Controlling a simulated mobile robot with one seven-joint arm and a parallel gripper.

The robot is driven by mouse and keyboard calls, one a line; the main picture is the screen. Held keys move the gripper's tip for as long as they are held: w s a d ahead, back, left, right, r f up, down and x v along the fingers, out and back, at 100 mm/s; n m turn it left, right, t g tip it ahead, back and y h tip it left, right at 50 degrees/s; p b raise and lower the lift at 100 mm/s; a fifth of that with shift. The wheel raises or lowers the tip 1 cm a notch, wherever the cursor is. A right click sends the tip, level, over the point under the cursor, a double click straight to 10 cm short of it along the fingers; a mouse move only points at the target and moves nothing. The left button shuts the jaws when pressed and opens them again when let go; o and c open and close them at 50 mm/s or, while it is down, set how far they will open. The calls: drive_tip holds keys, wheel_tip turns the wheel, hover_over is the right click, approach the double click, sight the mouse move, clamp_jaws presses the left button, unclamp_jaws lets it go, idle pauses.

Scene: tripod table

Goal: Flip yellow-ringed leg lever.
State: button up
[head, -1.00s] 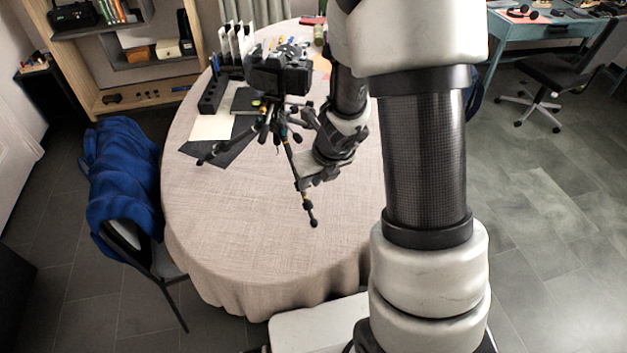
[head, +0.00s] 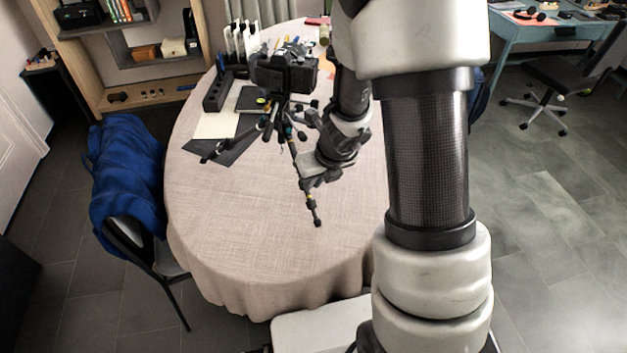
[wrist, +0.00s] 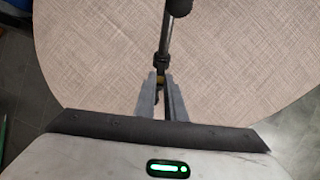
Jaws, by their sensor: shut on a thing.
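A black camera (head: 285,72) sits on a dark tripod (head: 283,118) with spread legs on the round table (head: 250,240). One leg (head: 311,203) points toward the front, its foot on or just above the cloth. My gripper (head: 306,182) is at the middle of this leg. In the wrist view, my gripper (wrist: 162,92) is shut on the leg's lever joint, with the leg tube (wrist: 164,38) running up between the fingertips. A small yellow patch, likely the yellow ring (wrist: 159,80), shows at the fingertips. The lever itself is mostly hidden by the fingers.
A black organizer (head: 216,92), a pale sheet (head: 216,125) and a dark mat lie on the table behind and left of the tripod. A chair with a blue jacket (head: 122,185) stands at left. The front of the table is clear.

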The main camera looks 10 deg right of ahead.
drive_tip(key=shift+w+a+r+p, duration=0.1)
drive_tip(key=shift+w+r+p, duration=0.7)
drive_tip(key=shift+p, duration=0.55)
idle(1.6)
drive_tip(key=o, duration=0.5)
drive_tip(key=shift+s, duration=0.1)
drive_tip(key=shift+r, duration=0.1)
drive_tip(key=shift+s+d+r+p, duration=0.2)
drive_tip(key=shift+s+r+p, duration=0.35)
drive_tip(key=shift+r, duration=0.2)
drive_tip(key=shift+s+d+r+p, duration=0.15)
drive_tip(key=shift+s+r+p, duration=0.25)
drive_tip(key=shift+s+r, duration=0.3)
drive_tip(key=shift+s+d+r+p, duration=0.2)
drive_tip(key=shift+s+r+p, duration=0.3)
drive_tip(key=shift+r, duration=0.35)
